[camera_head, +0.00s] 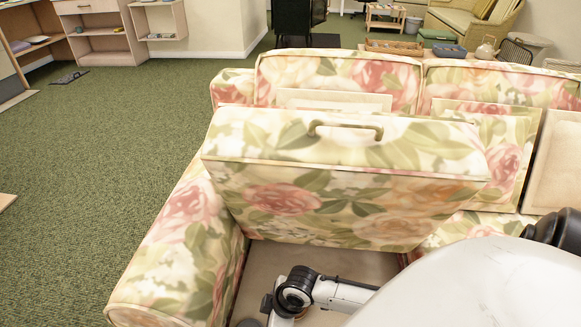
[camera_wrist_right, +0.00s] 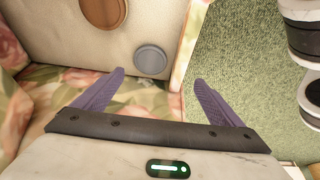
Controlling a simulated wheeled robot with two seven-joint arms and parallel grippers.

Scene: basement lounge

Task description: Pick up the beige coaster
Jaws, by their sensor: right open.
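In the right wrist view my right gripper (camera_wrist_right: 158,76) is open and empty, with its two purple fingers spread apart. A small round grey disc (camera_wrist_right: 151,60) lies just beyond the fingertips on a beige panel, nearer the left finger. A brown oval disc (camera_wrist_right: 104,11) is on the same panel at the top, cut off by the edge. Neither disc looks clearly beige, so I cannot tell which is the coaster. In the head view a white and black arm link of mine is over the open sofa base; no gripper jaws show there. My left gripper is out of view.
The floral sofa (camera_head: 185,225) has a raised, tilted cushion lid (camera_head: 300,205) with a handle (camera_head: 345,128) above a beige recess (camera_head: 330,262). Its armrest is left of my arm. Green carpet (camera_head: 110,150) is open at left. Shelves (camera_head: 105,45) stand at the back left.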

